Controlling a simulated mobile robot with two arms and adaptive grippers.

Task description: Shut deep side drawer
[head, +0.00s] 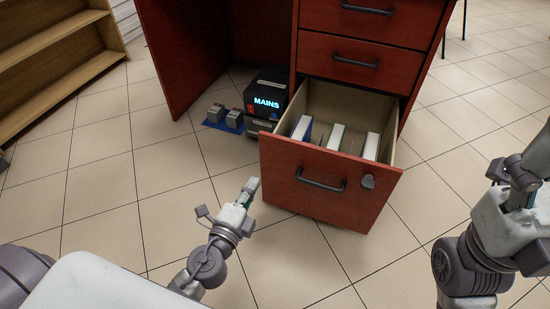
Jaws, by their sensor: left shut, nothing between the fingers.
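The deep side drawer (330,205) is the lowest in the red desk pedestal. It is pulled far out, with a dark bar handle (321,181) and a round grey lock on its front. Several white-edged books or binders (334,137) stand inside it. My left gripper (253,186) is shut and empty, just left of the drawer front's left edge; I cannot tell if it touches. My right arm (500,225) is at the right edge, clear of the drawer; its fingertips are not clearly shown.
Two shallower drawers (355,59) above are shut. Under the desk stand a black box marked MAINS (267,92) and small grey blocks on a blue mat (217,124). A wooden shelf (50,63) is at the upper left. The tiled floor before the drawer is clear.

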